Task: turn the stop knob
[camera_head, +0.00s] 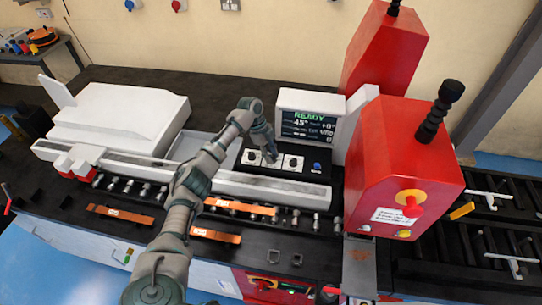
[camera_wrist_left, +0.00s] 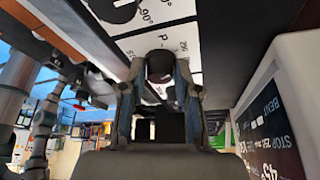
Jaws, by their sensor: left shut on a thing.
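My left gripper (camera_head: 270,153) reaches over the machine's black control panel (camera_head: 313,179) from the front in the head view. In the left wrist view its two fingers (camera_wrist_left: 160,72) are shut on a dark round knob, the stop knob (camera_wrist_left: 160,61), above a white scale plate marked 250. The gripper hides that knob in the head view. Another knob (camera_head: 252,156) sits left of it and one more (camera_head: 292,162) sits right of it, each on a white plate. The screen (camera_head: 308,126) beside the panel reads READY and 45°. My right gripper is out of view.
A blue button (camera_head: 317,166) is at the panel's right end. A tall red bender head (camera_head: 400,165) with a black lever stands to the right. Copper bars (camera_head: 240,207) lie in front of the long rail. A white machine cover (camera_head: 120,118) is at the left.

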